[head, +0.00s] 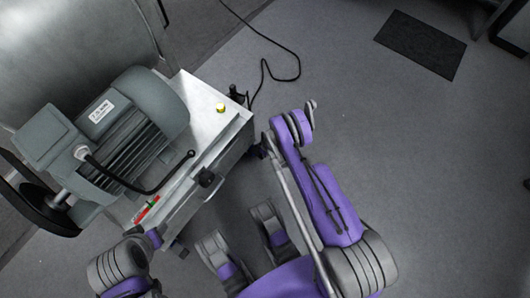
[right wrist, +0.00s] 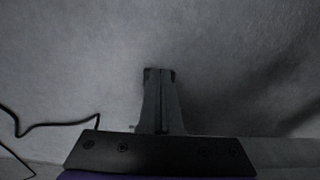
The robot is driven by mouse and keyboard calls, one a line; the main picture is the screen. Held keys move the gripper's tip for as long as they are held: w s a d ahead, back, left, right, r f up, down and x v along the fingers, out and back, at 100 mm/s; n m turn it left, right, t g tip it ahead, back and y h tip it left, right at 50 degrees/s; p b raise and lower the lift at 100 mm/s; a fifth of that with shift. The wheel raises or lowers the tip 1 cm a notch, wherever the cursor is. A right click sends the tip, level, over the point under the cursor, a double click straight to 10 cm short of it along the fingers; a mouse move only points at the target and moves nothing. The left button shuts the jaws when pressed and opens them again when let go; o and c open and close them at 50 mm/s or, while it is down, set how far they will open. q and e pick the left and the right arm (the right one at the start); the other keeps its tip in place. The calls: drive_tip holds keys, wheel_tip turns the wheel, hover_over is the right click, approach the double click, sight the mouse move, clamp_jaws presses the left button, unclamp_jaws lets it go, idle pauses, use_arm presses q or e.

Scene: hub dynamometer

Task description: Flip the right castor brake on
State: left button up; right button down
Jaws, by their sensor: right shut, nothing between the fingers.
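The castor brake itself cannot be made out in either view. A small dark part, possibly a castor (head: 262,151), shows low at the right corner of the grey machine cart (head: 215,140), beside my right arm. Another dark foot or castor (head: 180,249) shows under the cart's front. My right gripper (right wrist: 159,73) is shut and empty in the right wrist view, its fingertips over grey floor. In the head view its fingers are hidden by the arm. My left arm's end is at the lower left by the cart front; its fingers cannot be made out.
A grey motor (head: 135,115) with a black cable sits on the cart, with a yellow button (head: 220,107) near its corner. A cable (head: 268,68) lies on the floor behind. A dark mat (head: 420,44) lies at upper right. The floor right of my arm is clear.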

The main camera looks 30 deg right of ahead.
use_arm(q)
drive_tip(key=shift+s+d, duration=0.1)
use_arm(e)
drive_tip(key=shift+s+f, duration=0.1)
drive_tip(key=shift+f, duration=0.25)
use_arm(q)
drive_tip(key=shift+s, duration=0.1)
use_arm(e)
drive_tip(key=shift+f, duration=0.1)
